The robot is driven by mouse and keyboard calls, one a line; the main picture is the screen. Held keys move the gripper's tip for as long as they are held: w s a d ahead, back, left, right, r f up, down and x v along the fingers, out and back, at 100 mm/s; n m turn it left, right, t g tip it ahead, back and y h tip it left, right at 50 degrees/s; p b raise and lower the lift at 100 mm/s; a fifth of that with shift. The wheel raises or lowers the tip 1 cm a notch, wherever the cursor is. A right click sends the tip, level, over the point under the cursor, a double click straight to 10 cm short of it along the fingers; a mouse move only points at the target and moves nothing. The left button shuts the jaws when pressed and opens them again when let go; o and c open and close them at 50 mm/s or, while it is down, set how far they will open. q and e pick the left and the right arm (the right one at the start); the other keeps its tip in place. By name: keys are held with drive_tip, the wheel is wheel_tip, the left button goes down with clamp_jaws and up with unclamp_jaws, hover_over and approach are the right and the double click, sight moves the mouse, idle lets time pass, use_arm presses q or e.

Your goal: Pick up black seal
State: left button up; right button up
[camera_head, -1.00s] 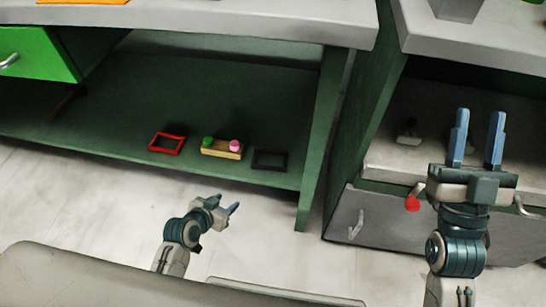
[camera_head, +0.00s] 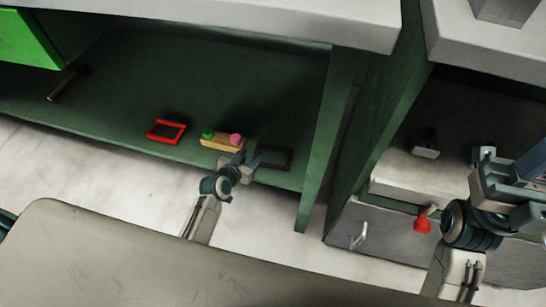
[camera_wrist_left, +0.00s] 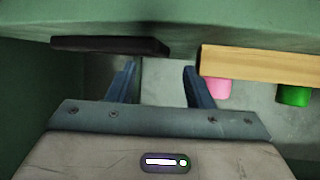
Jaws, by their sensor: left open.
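The black seal (camera_head: 276,154), a dark rectangular frame, lies on the green lower shelf at the right of a wooden block. It is hard to see against the shelf and partly hidden by my gripper. My left gripper (camera_head: 250,160) is at the front of the shelf, close to the seal's left end. In the left wrist view the open, empty fingers (camera_wrist_left: 160,84) point between the black seal (camera_wrist_left: 110,45) at upper left and the wooden block (camera_wrist_left: 255,63) at right. My right gripper (camera_head: 532,165) is at the right edge, its fingers partly cut off.
The wooden block (camera_head: 222,142) carries a green knob (camera_head: 208,134) and a pink knob (camera_head: 236,139). A red frame (camera_head: 166,132) lies left of it. A green post (camera_head: 325,150) stands right of the seal. The counter edge (camera_head: 230,20) overhangs the shelf.

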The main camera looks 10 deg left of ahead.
sight(258, 149)
use_arm(q)
drive_tip(key=b+x, duration=0.1)
drive_tip(key=x, duration=0.3)
drive_tip(key=shift+w+d+f, duration=0.1)
drive_tip(key=shift+w+f, duration=0.05)
drive_tip(key=shift+w, duration=0.05)
drive_tip(key=shift+c, duration=0.5)
clamp_jaws()
